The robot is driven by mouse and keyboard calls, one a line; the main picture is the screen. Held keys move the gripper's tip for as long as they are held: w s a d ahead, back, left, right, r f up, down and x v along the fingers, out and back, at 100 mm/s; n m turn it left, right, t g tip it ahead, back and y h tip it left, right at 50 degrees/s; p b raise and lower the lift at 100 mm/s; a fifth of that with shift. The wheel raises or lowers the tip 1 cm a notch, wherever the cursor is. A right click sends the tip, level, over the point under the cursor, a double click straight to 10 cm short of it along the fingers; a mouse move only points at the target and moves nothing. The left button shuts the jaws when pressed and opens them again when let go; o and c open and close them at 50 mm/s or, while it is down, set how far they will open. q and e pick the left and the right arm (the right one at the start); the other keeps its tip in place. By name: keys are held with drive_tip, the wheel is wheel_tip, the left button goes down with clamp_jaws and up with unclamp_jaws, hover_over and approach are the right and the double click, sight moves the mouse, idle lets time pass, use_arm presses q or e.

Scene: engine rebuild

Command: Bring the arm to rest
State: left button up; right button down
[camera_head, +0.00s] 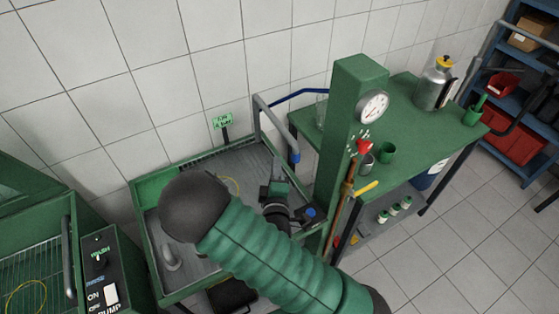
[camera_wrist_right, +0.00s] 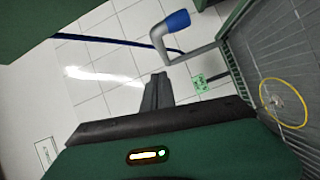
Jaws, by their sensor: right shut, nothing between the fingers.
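My right arm, with a ribbed green sleeve and a dark round joint, crosses the lower middle of the head view. My right gripper (camera_head: 275,190) shows just beyond the sleeve, above the green-rimmed wash basin (camera_head: 146,236). In the wrist view the fingers of the right gripper (camera_wrist_right: 157,92) are together, with nothing between them. The arm hides part of the basin. My left gripper is in neither view.
A grey spout with a blue tip (camera_head: 294,157) rises at the basin's back edge. A yellow ring (camera_wrist_right: 283,103) lies on the basin floor. A green post with a gauge (camera_head: 373,106) and a green bench (camera_head: 408,106) stand to the right. Open floor lies at lower right.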

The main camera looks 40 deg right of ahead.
drive_tip(key=a+f+m+g+y+b, duration=0.2)
drive_tip(key=a+f+m+g+y, duration=0.35)
drive_tip(key=a+f+y, duration=0.4)
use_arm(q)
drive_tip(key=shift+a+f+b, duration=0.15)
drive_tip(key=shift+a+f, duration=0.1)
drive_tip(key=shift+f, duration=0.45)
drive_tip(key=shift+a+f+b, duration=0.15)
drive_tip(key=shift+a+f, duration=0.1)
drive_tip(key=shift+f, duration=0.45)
use_arm(e)
drive_tip(key=s+a+r+m+g+y, duration=0.2)
drive_tip(key=s+a+g, duration=0.2)
drive_tip(key=s+a, duration=0.5)
drive_tip(key=shift+s+a+r+g, duration=0.35)
drive_tip(key=shift+s, duration=0.4)
